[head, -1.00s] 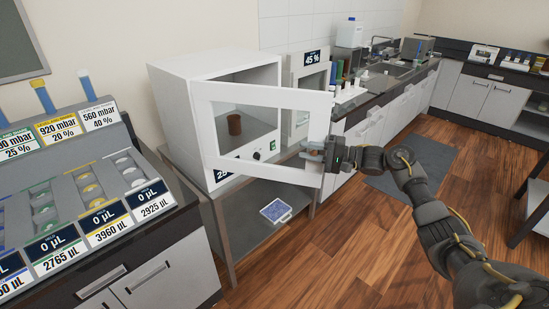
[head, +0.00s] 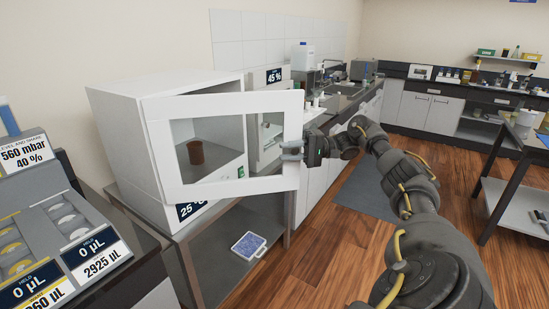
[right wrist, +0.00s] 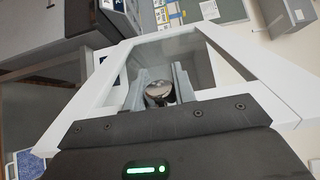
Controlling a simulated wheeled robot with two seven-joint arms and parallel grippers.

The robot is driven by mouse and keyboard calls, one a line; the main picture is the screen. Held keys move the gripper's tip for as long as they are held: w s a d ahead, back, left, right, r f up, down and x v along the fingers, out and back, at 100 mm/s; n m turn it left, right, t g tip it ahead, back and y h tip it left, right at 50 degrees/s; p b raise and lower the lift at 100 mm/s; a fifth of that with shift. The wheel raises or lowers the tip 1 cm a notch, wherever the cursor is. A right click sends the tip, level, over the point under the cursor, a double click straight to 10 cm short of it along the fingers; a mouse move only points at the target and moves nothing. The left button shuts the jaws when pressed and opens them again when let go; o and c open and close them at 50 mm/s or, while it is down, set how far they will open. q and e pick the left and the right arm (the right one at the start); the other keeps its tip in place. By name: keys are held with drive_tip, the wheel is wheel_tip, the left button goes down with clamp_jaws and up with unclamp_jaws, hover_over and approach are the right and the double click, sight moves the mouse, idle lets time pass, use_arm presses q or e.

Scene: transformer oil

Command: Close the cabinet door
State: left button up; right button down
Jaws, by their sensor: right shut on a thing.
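The white cabinet (head: 112,118) stands on a grey bench at left. Its white-framed glass door (head: 225,191) is partly open. It is hinged at the left and its free right edge stands out from the cabinet front. My right gripper (head: 291,150) is at that free edge, shut on the door handle. In the right wrist view the fingers (right wrist: 159,91) are closed around a shiny round metal part of the handle (right wrist: 158,92), in front of the door glass. A brown cup (head: 195,152) shows inside through the glass. My left gripper is not in view.
A blue-and-white tray (head: 248,245) lies on the shelf below. A sloped dispenser console (head: 50,220) stands at the left front. A second cabinet (head: 270,80) stands behind the door. The wooden floor (head: 310,265) is clear to the right.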

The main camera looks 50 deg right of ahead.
drive_tip(key=shift+w+d+f, duration=0.1)
drive_tip(key=shift+w, duration=0.15)
idle(0.3)
drive_tip(key=c, duration=1.1)
unclamp_jaws()
drive_tip(key=shift+w, duration=0.1)
drive_tip(key=shift+c, duration=0.2)
drive_tip(key=shift+d, duration=0.1)
drive_tip(key=shift+s+d+b, duration=0.35)
drive_tip(key=shift+b, duration=0.2)
drive_tip(key=v, duration=0.9)
drive_tip(key=shift+s+d, duration=0.25)
drive_tip(key=shift+d, duration=0.05)
